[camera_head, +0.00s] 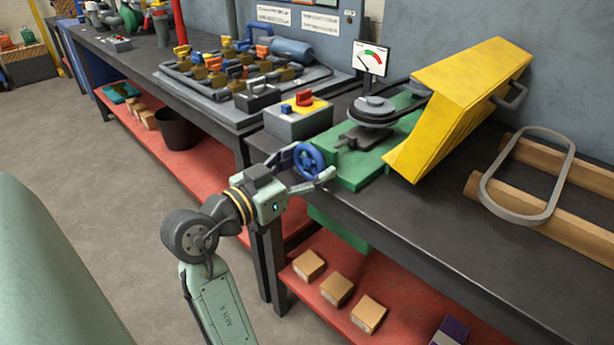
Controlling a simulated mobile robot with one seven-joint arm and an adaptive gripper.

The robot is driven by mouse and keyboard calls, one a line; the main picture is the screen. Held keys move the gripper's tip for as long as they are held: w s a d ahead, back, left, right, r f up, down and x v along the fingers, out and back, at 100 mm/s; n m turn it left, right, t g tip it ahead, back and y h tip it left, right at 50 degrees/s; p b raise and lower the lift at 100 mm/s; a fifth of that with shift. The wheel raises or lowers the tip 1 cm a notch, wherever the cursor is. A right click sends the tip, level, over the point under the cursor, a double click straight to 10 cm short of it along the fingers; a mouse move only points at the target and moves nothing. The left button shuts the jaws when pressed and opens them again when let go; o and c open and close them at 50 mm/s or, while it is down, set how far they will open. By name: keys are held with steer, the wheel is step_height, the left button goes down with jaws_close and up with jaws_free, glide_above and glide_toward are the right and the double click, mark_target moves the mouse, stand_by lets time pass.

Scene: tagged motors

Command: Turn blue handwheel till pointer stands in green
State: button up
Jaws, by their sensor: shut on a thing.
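The blue handwheel (316,155) is mounted at the front end of a green machine base (360,178) on the bench. My gripper (309,168) is at the wheel, one finger to its upper left and the other at its lower right. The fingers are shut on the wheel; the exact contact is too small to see. A white gauge (363,51) stands upright behind the machine. Its dark pointer appears to lean to the left, on the white part of the dial. Small green and red bands show towards the top and right.
A grey box with a red switch on a yellow plate (318,104) stands left of the wheel. A raised yellow guard (455,95) and pulleys (373,106) are behind it. A grey belt loop (485,195) lies across wooden beams to the right. The front bench strip is clear.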

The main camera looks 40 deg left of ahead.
steer(key=m+b, duration=0.2)
steer(key=b, duration=0.1)
steer(key=shift+f, duration=0.25)
steer(key=shift+a+r+m+b, duration=0.1)
steer(key=shift+r+m+b, duration=0.1)
steer(key=shift+m+b, duration=0.9)
steer(key=shift+r, duration=0.1)
steer(key=o, duration=1.2)
steer(key=shift+c, duration=0.2)
steer(key=s, duration=1.2)
steer(key=shift+a, duration=0.45)
